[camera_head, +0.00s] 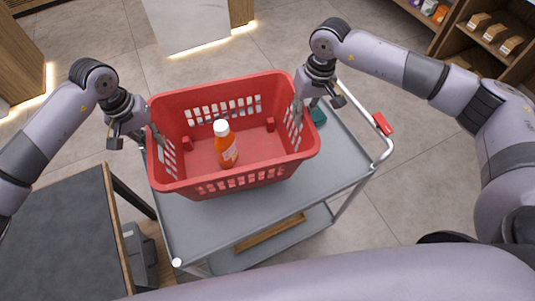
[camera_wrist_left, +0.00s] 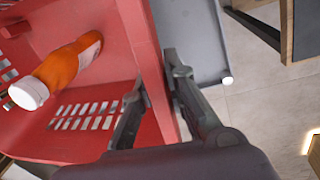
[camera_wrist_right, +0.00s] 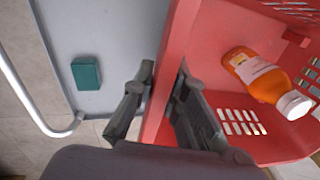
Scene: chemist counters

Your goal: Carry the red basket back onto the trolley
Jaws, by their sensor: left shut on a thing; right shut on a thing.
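The red basket (camera_head: 235,180) is upright over the top shelf of the grey trolley (camera_head: 320,190). I cannot tell whether its bottom touches the shelf. An orange bottle with a white cap (camera_head: 227,150) stands inside the basket. My left gripper (camera_head: 155,142) is shut on the basket's left rim; the left wrist view shows its fingers on either side of the red wall (camera_wrist_left: 158,95). My right gripper (camera_head: 298,100) is shut on the right rim, with its fingers astride the wall (camera_wrist_right: 172,80) in the right wrist view.
A teal block (camera_head: 318,115) lies on the trolley's top shelf, right of the basket; it also shows in the right wrist view (camera_wrist_right: 86,74). The trolley's handle (camera_head: 384,150) is at right. A dark-topped counter (camera_head: 65,235) stands at lower left. Shelves with goods (camera_head: 495,32) are at upper right.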

